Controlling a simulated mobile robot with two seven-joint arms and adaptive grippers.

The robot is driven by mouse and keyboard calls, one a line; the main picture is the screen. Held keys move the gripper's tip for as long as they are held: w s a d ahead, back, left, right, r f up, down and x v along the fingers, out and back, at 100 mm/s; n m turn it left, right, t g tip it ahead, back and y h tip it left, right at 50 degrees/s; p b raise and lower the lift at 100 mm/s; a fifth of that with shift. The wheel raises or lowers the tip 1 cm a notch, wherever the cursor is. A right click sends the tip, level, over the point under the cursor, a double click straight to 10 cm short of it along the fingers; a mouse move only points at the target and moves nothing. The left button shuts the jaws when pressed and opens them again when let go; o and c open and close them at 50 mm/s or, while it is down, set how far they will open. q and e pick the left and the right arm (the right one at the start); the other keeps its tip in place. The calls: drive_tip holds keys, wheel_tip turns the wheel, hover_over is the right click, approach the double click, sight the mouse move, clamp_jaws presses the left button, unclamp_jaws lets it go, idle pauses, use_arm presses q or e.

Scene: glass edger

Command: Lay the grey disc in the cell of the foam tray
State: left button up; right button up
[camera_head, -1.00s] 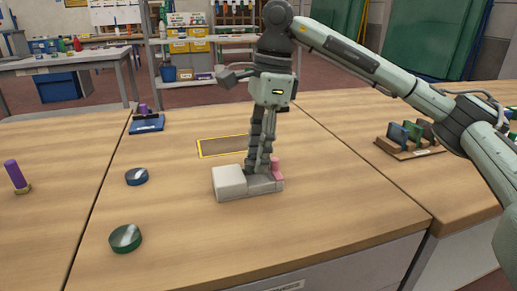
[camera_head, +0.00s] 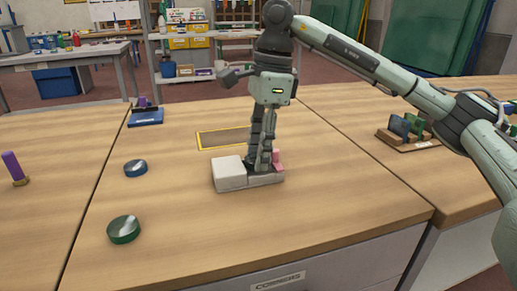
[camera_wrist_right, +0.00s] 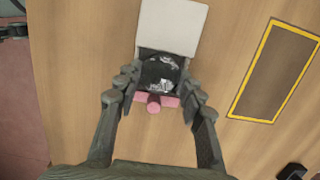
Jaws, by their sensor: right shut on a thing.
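The light grey foam tray (camera_head: 230,174) lies on the middle table, with a raised pale block at its left end and a lower part with a cell at its right. In the right wrist view the pale block shows as a white square (camera_wrist_right: 171,25). My right gripper (camera_head: 262,163) points down at the lower part, its fingers shut on the shiny dark grey disc (camera_wrist_right: 160,72). The disc shows at the cell, between the fingertips; whether it touches the bottom I cannot tell. A pink piece (camera_head: 277,160) stands at the tray's right end. My left gripper is not in view.
A yellow-edged rectangle (camera_head: 222,130) is marked behind the tray. A blue disc (camera_head: 135,168) and a green disc (camera_head: 124,229) lie to the left. A blue stand (camera_head: 146,117) is at the back left. A rack of panes (camera_head: 408,135) stands right.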

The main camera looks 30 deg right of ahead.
drive_tip(key=o, duration=1.3)
drive_tip(key=shift+c, duration=0.2)
drive_tip(key=shift+r+p, duration=1.95)
drive_tip(key=shift+r, duration=2.05)
drive_tip(key=shift+s, duration=0.1)
